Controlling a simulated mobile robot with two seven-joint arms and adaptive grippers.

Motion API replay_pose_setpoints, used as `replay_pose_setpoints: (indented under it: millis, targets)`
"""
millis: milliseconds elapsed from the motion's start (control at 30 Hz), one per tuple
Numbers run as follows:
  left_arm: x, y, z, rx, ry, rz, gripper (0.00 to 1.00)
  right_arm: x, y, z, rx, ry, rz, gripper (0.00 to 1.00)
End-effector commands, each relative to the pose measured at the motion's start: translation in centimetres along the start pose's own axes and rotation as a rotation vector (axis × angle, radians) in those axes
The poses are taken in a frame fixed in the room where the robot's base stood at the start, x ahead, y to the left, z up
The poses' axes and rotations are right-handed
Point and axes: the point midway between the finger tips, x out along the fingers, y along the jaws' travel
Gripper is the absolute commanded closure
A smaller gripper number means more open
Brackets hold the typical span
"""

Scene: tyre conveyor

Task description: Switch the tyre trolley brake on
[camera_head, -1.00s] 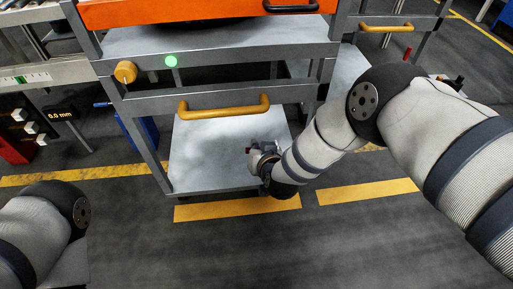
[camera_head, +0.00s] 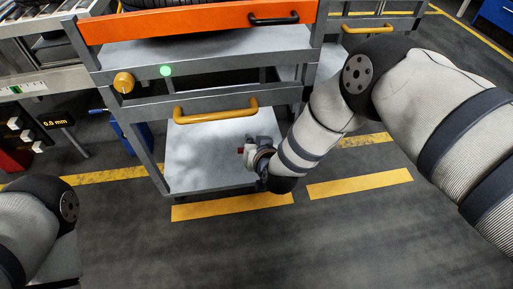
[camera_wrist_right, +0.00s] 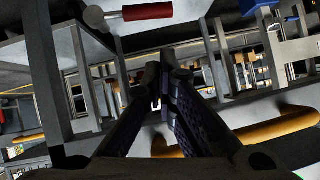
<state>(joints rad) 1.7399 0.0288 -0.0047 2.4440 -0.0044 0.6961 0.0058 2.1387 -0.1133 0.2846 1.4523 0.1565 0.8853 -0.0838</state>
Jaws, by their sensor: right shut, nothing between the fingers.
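The tyre trolley stands in the head view, with a grey frame, a yellow handle (camera_head: 216,111) and a pale lower shelf (camera_head: 205,160). My right gripper (camera_head: 246,151) is low in front of that shelf, at its right side. A small red piece (camera_head: 240,151) shows beside the fingertips. In the right wrist view a red-handled lever (camera_wrist_right: 147,12) with a round pale end lies across the top, beyond and apart from the fingertips. My right fingers (camera_wrist_right: 166,62) are together and empty. My left gripper is outside the picture; only part of the left arm shows.
An orange drawer (camera_head: 200,21) with a black handle sits above the shelf. A yellow knob (camera_head: 124,82) and green light (camera_head: 165,71) are on the frame. Another yellow handle (camera_head: 369,29) is at the upper right. The floor in front is clear, with yellow stripes (camera_head: 232,205).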

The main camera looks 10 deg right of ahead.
Motion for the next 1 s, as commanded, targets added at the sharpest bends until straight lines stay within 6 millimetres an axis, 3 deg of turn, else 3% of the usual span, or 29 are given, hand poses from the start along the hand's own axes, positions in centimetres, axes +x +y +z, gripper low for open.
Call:
replay_pose_setpoints:
  millis: [100,333,900,1000]
  targets:
    - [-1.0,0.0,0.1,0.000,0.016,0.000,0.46,-3.0,-0.1,-0.3,-0.002,0.000,0.001,1.00]
    - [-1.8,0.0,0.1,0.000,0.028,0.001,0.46,-6.7,-0.3,0.0,0.000,0.001,0.002,1.00]
    - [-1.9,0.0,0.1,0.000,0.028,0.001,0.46,-7.5,-0.2,0.2,0.001,-0.001,0.003,1.00]
    - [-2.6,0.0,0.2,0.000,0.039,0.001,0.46,-8.7,0.6,1.7,-0.009,-0.056,0.013,1.00]
